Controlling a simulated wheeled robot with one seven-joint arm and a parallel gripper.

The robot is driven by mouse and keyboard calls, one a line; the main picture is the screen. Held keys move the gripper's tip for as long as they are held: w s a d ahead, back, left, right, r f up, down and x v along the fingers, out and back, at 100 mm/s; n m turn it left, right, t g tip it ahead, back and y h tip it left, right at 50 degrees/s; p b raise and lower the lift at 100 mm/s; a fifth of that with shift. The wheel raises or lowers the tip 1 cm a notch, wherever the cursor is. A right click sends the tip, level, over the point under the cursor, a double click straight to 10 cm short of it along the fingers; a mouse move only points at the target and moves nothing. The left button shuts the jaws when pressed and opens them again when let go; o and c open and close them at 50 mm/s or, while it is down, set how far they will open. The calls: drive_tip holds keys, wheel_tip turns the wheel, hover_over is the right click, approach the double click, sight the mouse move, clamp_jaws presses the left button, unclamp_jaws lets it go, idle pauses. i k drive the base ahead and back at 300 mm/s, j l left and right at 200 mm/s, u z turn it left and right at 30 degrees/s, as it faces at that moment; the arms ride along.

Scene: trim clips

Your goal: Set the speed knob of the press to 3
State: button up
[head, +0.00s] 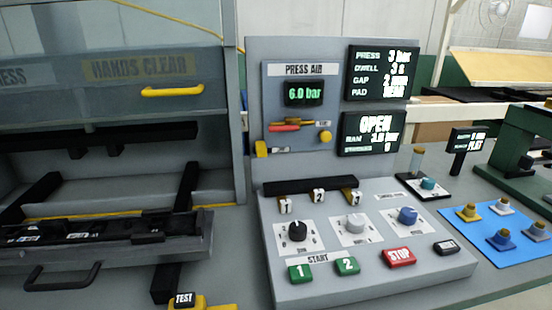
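The press control panel (375,275) stands in the middle of the head view. The dial marks are too small to read, so I cannot tell which knob is for speed or where each points. A teal knob (428,184) sits on a separate small plate to the right. The upper screen (382,72) reads press 3 bar and dwell 3 s; the lower screen (373,133) reads OPEN. My gripper is not in view.
Green START buttons 1 (301,273) and 2 (347,265) and a red STOP button (399,257) lie below the knobs. Small numbered tags (319,196) stand above them. The press (110,120) is at left; a blue mat (505,247) with several clips lies at right.

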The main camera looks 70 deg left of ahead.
sight(408, 216)
drive_tip(key=u, duration=1.75)
drive_tip(key=z, duration=0.4)
